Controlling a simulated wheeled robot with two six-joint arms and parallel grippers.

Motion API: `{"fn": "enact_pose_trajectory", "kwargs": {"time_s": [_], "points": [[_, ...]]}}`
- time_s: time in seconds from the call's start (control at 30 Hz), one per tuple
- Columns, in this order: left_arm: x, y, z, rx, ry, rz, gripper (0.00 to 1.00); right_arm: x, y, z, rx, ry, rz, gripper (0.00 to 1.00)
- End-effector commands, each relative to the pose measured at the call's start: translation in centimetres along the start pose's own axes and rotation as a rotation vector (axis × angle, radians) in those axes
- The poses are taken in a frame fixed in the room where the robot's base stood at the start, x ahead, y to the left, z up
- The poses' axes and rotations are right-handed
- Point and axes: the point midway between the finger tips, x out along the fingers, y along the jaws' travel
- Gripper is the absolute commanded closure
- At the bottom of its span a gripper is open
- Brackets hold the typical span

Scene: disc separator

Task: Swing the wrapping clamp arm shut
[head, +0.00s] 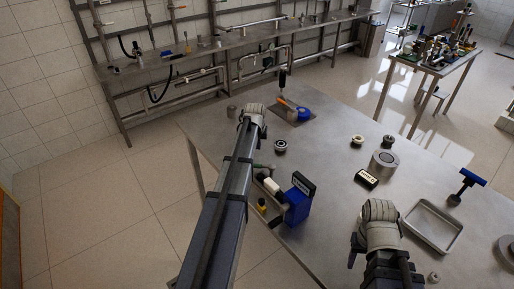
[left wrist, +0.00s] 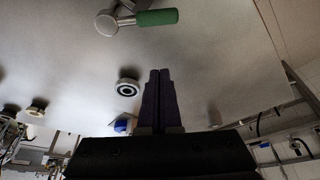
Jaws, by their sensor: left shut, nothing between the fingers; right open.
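In the left wrist view a green grip (left wrist: 157,17) on a metal piece with a round knob (left wrist: 106,23) shows at the top edge. It may be the clamp arm; its far end is cut off, and I cannot tell its swing angle. My left gripper (left wrist: 159,76) is shut and empty, apart from the green grip in the picture. In the head view my left arm reaches over the table and its fingers are hidden. My right wrist (head: 380,222) is over the table's near right side. Its open jaws are mostly hidden, with only dark parts showing beside it.
A blue and orange item (head: 301,113) lies at the far end.

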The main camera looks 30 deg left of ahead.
Motion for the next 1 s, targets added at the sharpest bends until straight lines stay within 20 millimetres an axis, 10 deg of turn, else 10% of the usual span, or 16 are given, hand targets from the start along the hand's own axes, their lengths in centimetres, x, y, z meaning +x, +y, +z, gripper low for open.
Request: {"fn": "enact_pose_trajectory", "kwargs": {"time_s": [0.33, 0.53, 1.0], "points": [[6.0, 0.0, 0.1, -0.001, 0.0, 0.0, 1.0, 5.6, -0.5, -0.3, 0.001, 0.0, 0.0, 0.5], [4.5, 0.0, 3.6, 0.0, 0.0, 0.0, 1.0, 5.5, -0.5, -0.3, 0.001, 0.0, 0.0, 0.5], [4.4, 0.0, 4.0, -0.003, 0.0, -0.001, 1.0, 5.5, -0.5, -0.3, 0.001, 0.0, 0.0, 0.5]]}}
